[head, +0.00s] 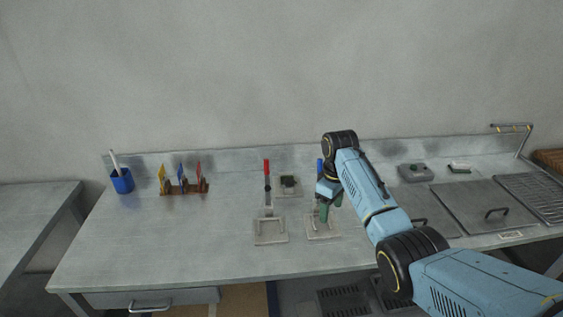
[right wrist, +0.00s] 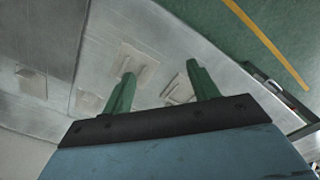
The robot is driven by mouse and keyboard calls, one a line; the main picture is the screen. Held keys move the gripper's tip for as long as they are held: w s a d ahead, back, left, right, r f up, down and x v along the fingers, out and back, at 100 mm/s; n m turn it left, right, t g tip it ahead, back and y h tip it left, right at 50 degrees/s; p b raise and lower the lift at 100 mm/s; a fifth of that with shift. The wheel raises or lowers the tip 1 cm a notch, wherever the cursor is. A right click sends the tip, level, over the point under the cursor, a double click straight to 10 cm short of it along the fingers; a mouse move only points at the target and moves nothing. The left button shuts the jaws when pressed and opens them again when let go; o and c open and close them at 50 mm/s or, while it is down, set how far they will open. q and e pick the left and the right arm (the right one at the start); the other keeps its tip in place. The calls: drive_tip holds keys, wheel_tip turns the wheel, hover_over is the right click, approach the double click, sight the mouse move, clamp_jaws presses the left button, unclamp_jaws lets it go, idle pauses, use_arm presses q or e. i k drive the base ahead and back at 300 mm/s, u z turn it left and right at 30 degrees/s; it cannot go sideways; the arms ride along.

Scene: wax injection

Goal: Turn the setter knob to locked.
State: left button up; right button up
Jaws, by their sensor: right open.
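A small block with a dark top (head: 289,182) sits on a pale plate behind the middle of the bench, and a grey box with a dark knob-like top (head: 414,171) stands further right. I cannot tell for certain which is the setter knob, nor its setting. My right gripper (head: 325,208) has green fingers pointing down, over the right-hand pale base plate (head: 322,230). In the right wrist view the gripper (right wrist: 163,85) is open, with nothing seen between its fingers. My left gripper is not in view.
A red-handled lever (head: 267,172) stands by the left base plate (head: 270,232); a blue handle (head: 320,166) is partly hidden by my arm. A blue cup (head: 122,181) and a rack of coloured pieces (head: 184,188) stand left. Metal lids (head: 470,205) lie right. The bench's front left is clear.

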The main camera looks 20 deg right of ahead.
sight(290, 182)
drive_tip(key=i, duration=1)
